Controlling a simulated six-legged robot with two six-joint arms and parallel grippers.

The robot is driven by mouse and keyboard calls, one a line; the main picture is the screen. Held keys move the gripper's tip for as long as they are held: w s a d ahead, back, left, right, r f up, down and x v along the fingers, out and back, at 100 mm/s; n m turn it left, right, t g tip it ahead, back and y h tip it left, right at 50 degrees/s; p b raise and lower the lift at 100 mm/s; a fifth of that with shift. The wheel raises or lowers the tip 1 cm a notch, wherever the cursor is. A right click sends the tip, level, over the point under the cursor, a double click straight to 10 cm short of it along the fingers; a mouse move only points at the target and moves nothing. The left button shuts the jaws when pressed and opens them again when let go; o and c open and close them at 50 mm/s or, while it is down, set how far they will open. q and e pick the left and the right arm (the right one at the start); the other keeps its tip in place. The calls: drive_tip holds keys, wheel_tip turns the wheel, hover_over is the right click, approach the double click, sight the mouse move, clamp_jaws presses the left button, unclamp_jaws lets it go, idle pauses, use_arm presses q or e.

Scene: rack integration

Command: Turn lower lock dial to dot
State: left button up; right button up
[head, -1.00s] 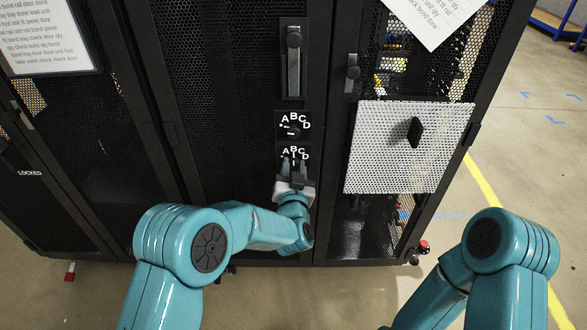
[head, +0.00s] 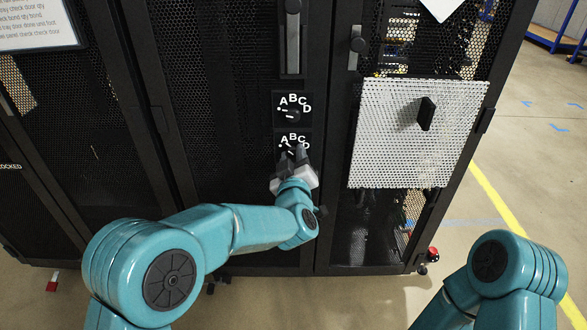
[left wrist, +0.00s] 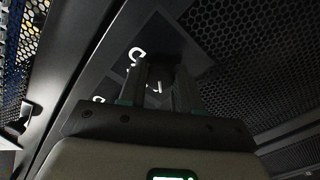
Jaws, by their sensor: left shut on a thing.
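The lower lock dial (head: 292,141) is on a black plate on the rack's middle door, with white letters A, B, C, D in an arc. My left gripper (head: 293,158) covers its lower part, and its two fingers are shut on the dial's knob. The left wrist view shows the dark knob (left wrist: 160,72) between the fingers of my left gripper (left wrist: 155,90), with a few white letters beside it. The dot and the pointer's exact setting are too small or hidden to tell. My right gripper is out of view.
A similar upper dial (head: 293,107) sits just above. A long door handle (head: 293,40) is above that. A white perforated panel (head: 415,135) with a black knob (head: 426,114) hangs to the right. Open floor (head: 530,160) lies right of the rack.

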use_arm(q)
drive_tip(key=n+b, duration=0.3)
drive_tip(key=n, duration=0.1)
drive_tip(key=shift+f+b, duration=0.1)
drive_tip(key=shift+b, duration=0.3)
drive_tip(key=shift+r+n+b, duration=0.2)
drive_tip(key=shift+n+b, duration=0.7)
drive_tip(key=shift+n, duration=0.4)
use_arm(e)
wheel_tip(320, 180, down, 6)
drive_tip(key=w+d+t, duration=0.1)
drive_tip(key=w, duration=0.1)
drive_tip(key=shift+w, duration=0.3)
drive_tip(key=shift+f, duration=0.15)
use_arm(q)
drive_tip(key=o, duration=1)
drive_tip(key=shift+o, duration=0.2)
drive_tip(key=s+p, duration=0.2)
drive_tip(key=s, duration=1.4)
drive_tip(key=shift+s, duration=0.15)
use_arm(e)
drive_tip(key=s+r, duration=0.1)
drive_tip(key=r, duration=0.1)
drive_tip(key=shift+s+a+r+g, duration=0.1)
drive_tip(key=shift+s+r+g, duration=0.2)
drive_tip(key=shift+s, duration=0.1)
